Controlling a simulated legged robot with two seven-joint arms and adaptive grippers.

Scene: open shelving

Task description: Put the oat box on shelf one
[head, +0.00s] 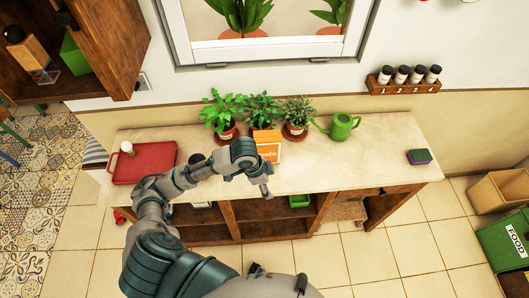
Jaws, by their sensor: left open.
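An orange and white box with lettering, seemingly the oat box (270,152), stands on the pale counter (345,150) in front of the potted plants. My left forearm and wrist partly cover it. My left gripper (266,192) is open and empty, over the counter's front edge, nearer to me than the box; I see no contact between its fingers and the box. Below the counter are open wooden shelf compartments (265,212); which one is shelf one cannot be told. My right gripper is not in view.
A red tray (145,163) with a small white-topped container lies at the counter's left. Several potted plants (262,110) and a green watering can (341,126) stand along the back. A sponge (419,157) lies right. A green bin (317,201) occupies one compartment. Counter right of centre is clear.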

